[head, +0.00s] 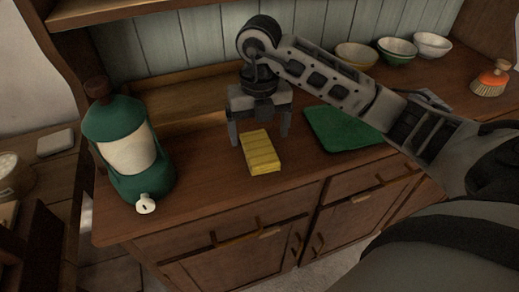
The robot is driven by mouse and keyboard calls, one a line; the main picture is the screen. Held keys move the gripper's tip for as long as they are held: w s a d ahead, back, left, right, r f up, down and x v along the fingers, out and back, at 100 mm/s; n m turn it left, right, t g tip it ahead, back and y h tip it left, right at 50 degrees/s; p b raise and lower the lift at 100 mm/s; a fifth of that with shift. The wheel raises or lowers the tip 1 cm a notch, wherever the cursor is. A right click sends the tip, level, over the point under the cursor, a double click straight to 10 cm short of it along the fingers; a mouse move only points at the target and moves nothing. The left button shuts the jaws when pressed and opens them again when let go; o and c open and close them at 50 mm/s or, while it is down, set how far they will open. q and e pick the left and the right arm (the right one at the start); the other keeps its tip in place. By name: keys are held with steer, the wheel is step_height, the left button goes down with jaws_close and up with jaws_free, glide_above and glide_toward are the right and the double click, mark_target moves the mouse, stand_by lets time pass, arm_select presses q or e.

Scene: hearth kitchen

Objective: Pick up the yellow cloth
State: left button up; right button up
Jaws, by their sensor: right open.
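The yellow cloth (262,153) lies folded, a small ribbed block, on the wooden counter near its front edge. My right gripper (259,137) points down over the back part of the cloth, its two fingers apart. One finger shows to the left of the cloth and one to the right. The jaws are open, and I cannot tell whether either finger touches the cloth. My left gripper does not show.
A green bottle-shaped dispenser (127,154) with a white tap stands at the counter's left end. A green cloth (342,130) lies flat to the right. Several bowls (396,50) and an orange brush (491,80) stand at the back right. Drawers are below.

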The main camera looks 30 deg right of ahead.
mark_target(260, 146)
step_height(260, 146, down, 4)
steer(key=shift+w+d+f, duration=0.1)
steer(key=shift+w+d, duration=0.05)
steer(key=c, duration=1.1)
steer(key=shift+o, duration=0.2)
steer(key=shift+r, duration=0.4)
step_height(260, 146, up, 2)
steer(key=shift+w+r, duration=0.1)
steer(key=shift+r, duration=0.15)
steer(key=s+a+r, duration=0.3)
steer(key=s+r, duration=0.6)
steer(key=s, duration=0.5)
steer(key=shift+a+r+p, duration=0.2)
steer(key=shift+r+p, duration=0.1)
steer(key=shift+r, duration=0.1)
